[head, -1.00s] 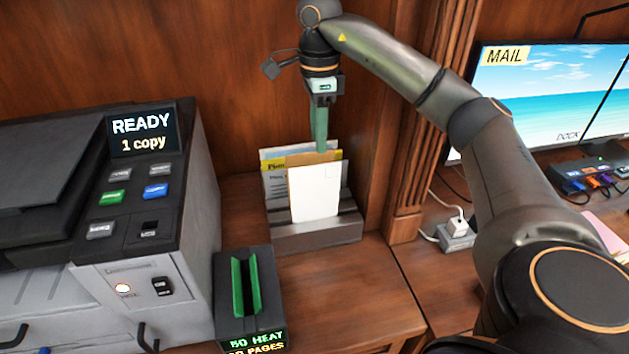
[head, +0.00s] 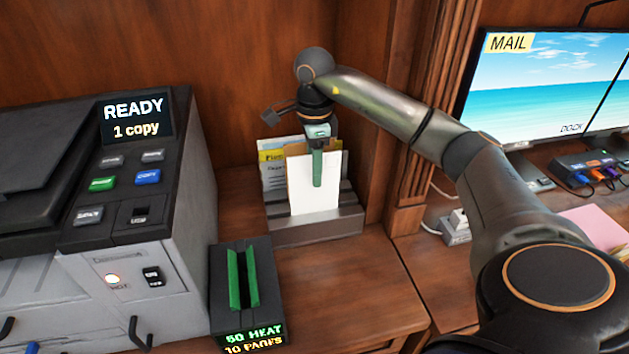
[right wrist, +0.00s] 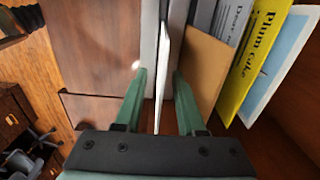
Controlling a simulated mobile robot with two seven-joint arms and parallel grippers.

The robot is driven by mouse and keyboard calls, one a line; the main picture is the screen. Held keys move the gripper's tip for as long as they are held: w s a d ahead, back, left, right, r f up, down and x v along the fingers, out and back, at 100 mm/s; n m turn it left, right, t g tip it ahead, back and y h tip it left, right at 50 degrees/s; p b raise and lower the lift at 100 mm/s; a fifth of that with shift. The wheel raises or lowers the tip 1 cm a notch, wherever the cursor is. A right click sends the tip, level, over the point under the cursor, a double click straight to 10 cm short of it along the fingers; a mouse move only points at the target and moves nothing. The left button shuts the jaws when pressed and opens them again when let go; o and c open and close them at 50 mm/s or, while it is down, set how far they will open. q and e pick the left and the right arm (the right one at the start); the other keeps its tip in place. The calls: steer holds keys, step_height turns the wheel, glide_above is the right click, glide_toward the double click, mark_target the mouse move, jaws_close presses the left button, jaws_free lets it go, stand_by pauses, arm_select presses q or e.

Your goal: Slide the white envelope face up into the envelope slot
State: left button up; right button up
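The white envelope (head: 305,195) stands upright in the front of a grey sorter rack (head: 300,230) on the wooden top. My right gripper (head: 317,168) points down over its upper edge, with one green finger in front of it. In the right wrist view the gripper (right wrist: 160,98) is open, its fingers on either side of the envelope (right wrist: 164,75), seen edge-on. Gaps show between the envelope and both fingers. A brown sheet (right wrist: 207,75) stands close behind. I cannot make out an envelope slot for certain. My left gripper is not in view.
A printer (head: 130,200) reading READY, 1 copy stands at left. A small dark device (head: 243,312) with green jaws sits in front of the rack. A MAIL monitor (head: 545,85) is right.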

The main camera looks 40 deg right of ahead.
steer(key=shift+f, duration=0.45)
jaws_close()
stand_by(1.1)
